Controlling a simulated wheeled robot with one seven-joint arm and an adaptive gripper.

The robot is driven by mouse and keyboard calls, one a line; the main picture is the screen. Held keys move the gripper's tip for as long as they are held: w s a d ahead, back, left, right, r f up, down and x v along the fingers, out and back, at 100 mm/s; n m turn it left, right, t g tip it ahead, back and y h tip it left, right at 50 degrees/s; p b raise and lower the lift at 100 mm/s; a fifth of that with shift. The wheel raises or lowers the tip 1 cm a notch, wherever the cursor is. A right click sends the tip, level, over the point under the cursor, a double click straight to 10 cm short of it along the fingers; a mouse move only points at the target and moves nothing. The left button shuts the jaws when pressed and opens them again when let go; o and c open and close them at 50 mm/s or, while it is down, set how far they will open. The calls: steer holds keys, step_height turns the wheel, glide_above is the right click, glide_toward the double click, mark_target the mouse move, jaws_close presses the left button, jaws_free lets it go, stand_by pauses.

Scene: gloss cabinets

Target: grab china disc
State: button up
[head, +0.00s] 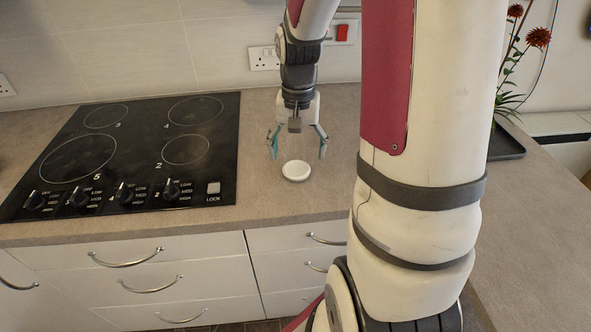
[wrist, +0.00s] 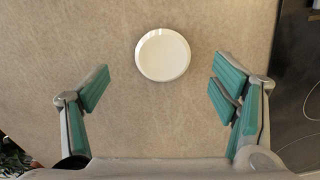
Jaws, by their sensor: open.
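The china disc (head: 296,171) is a small round white piece lying flat on the beige countertop, to the right of the cooktop. My gripper (head: 298,150) is open and points down above the counter, a little behind the disc in the head view. In the wrist view the disc (wrist: 162,55) lies at the upper middle, beyond the fingertips and near the midline between them. The open teal-padded fingers of my gripper (wrist: 160,90) are spread wide and apart from the disc. Nothing is between the fingers, and the disc is fully visible.
A black cooktop (head: 140,145) with knobs lies left of the disc; its edge also shows in the wrist view (wrist: 300,80). A plant on a dark tray (head: 506,143) stands at the far right. Drawers (head: 150,285) are below the counter's front edge. Counter around the disc is clear.

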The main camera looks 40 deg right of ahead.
mark_target(296, 170)
steer(key=f, duration=0.5)
steer(key=shift+w+a, duration=0.1)
steer(key=shift+a, duration=0.1)
steer(key=shift+c, duration=0.4)
steer(key=c, duration=1.2)
